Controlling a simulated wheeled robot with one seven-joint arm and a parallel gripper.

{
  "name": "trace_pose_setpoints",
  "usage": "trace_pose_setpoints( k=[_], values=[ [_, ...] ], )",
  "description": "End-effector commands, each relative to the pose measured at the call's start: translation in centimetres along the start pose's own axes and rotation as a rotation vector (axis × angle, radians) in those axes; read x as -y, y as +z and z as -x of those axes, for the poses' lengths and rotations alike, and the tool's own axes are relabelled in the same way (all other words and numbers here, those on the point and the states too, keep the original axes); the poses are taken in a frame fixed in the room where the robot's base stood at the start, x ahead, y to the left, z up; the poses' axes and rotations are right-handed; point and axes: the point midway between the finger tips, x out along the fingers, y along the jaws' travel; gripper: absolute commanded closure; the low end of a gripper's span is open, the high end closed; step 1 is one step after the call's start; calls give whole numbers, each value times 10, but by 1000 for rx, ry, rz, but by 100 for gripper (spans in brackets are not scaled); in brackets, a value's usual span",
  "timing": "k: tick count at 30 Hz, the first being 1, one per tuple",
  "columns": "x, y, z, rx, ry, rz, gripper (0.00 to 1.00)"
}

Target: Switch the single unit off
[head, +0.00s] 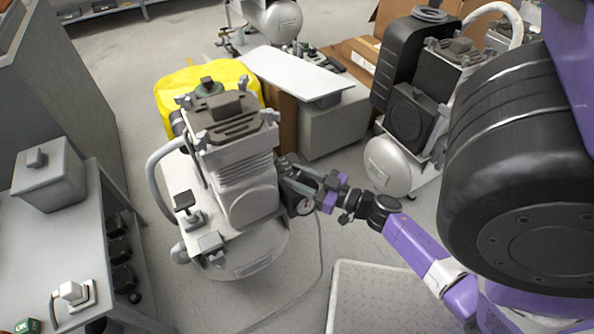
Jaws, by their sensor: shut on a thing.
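A grey single compressor unit (240,185) stands upright on the floor left of centre, with a ribbed motor block and a dark top over a rounded tank. My gripper (296,178) reaches in from the right and is shut on a small dark part at that side, beside the motor block. The fingertips and the held part are dark and small, so I cannot tell the part's exact shape or switch position. Black-topped fittings (186,207) sit at the unit's front left.
A bench (40,230) at the left holds a grey box (48,175) and a small white device (72,294). A yellow object (175,90) and a white panel (300,75) are behind the unit. Another compressor (395,160) stands right. A treaded plate (380,300) lies in front.

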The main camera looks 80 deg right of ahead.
Motion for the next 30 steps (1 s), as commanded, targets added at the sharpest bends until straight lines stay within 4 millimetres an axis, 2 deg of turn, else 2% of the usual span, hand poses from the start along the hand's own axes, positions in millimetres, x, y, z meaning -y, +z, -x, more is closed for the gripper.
trace_pose_setpoints(
  k=[30],
  values=[
    [-2,6,0,7,-699,4,100]
  ],
)
